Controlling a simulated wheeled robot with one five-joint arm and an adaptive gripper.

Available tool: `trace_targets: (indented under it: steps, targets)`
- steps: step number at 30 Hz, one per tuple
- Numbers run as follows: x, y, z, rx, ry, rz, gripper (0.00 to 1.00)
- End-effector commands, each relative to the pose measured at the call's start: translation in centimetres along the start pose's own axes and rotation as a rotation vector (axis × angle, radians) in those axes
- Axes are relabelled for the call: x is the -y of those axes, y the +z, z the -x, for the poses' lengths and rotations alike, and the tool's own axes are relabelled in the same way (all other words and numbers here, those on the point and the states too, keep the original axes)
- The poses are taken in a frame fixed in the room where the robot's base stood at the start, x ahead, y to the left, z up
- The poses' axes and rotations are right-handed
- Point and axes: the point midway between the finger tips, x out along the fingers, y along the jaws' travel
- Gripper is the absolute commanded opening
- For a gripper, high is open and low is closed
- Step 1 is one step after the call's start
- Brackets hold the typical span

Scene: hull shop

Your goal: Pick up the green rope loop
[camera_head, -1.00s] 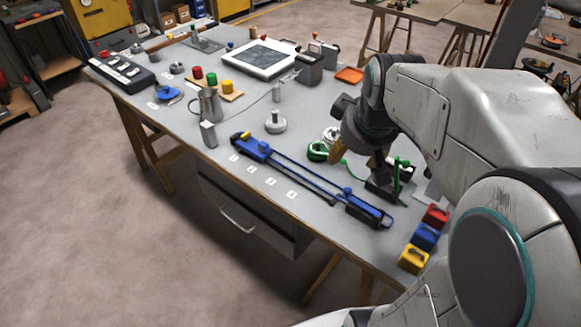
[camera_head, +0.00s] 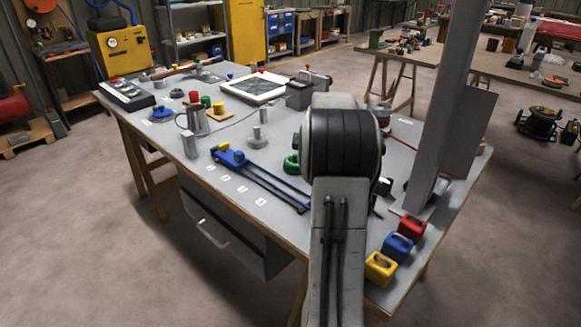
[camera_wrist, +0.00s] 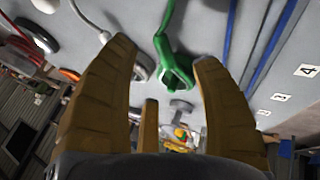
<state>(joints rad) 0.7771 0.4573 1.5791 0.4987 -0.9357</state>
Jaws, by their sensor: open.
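The green rope loop (camera_wrist: 176,66) shows in the wrist view between the tips of my open gripper (camera_wrist: 164,54), with a green strand running up from it. I cannot tell whether the fingers touch it. In the head view part of a green loop (camera_head: 291,163) shows on the bench, left of my arm. My arm hides the rest of it and my gripper there.
A blue bar clamp (camera_head: 262,176) lies left of the loop on the bench. A grey knobbed weight (camera_head: 257,141) stands behind it. Yellow (camera_head: 381,268), blue (camera_head: 398,246) and red (camera_head: 412,228) blocks sit at the near right corner. A grey post (camera_head: 445,120) rises at the right.

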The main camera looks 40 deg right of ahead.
Motion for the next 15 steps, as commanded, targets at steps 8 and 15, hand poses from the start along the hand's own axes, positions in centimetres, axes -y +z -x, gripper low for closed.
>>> trace_targets:
  steps: [8, 15]
  targets:
    - [0.1, 0.1, -2.4, 0.002, -0.003, -0.001, 0.59]
    - [0.0, 0.1, -5.2, 0.002, -0.001, -0.001, 0.59]
